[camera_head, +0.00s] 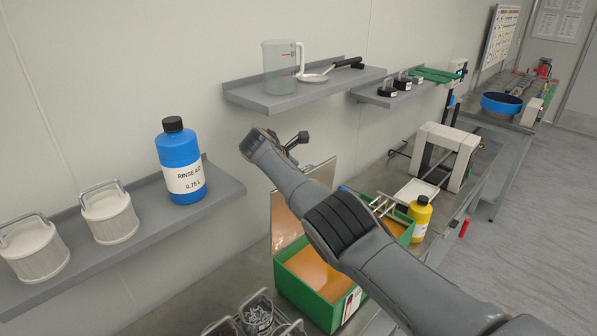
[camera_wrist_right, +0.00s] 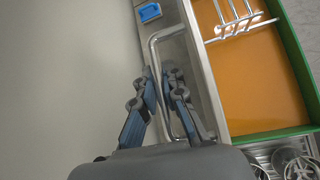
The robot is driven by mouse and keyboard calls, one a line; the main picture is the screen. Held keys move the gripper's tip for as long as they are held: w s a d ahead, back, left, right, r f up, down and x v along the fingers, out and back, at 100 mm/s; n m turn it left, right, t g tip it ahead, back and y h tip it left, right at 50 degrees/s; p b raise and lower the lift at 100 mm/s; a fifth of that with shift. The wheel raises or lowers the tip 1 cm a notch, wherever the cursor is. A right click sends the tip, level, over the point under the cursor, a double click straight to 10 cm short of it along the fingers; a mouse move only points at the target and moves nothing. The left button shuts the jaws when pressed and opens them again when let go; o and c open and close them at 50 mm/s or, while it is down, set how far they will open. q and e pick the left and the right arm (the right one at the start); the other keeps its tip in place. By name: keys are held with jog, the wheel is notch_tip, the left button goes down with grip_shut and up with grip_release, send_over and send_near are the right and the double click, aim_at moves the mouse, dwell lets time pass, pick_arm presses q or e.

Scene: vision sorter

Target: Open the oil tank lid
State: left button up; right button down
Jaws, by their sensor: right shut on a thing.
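The oil tank (camera_head: 324,314) is a green box with orange oil inside, on the bench in the head view. It also shows in the right wrist view (camera_wrist_right: 300,55). Its lid (camera_head: 290,207) stands raised and steep at the tank's wall side, with the oil uncovered. In the wrist view the lid (camera_wrist_right: 204,75) shows as a narrow grey strip with a bent metal handle (camera_wrist_right: 153,48). My right gripper (camera_wrist_right: 167,80) is shut on this handle. In the head view my right arm hides part of the lid and tank. My left gripper is not in view.
A basket with metal rods (camera_head: 384,205) sits at the tank's far end, beside a yellow bottle (camera_head: 420,216). Wall shelves hold a blue rinse aid bottle (camera_head: 181,165), filters (camera_head: 109,215) and a jug (camera_head: 280,68). Wire baskets of metal parts (camera_head: 257,318) stand in front.

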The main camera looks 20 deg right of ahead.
jog(key=shift+w+f, duration=0.1)
jog(key=shift+f, duration=0.05)
dwell(0.4)
jog(key=c, duration=1.4)
grip_release()
jog(key=shift+a+r, duration=0.15)
jog(key=shift+r, duration=0.05)
jog(key=shift+a+r, duration=0.3)
jog(key=shift+r, duration=0.05)
jog(key=v, duration=1.1)
jog(key=shift+f, duration=0.2)
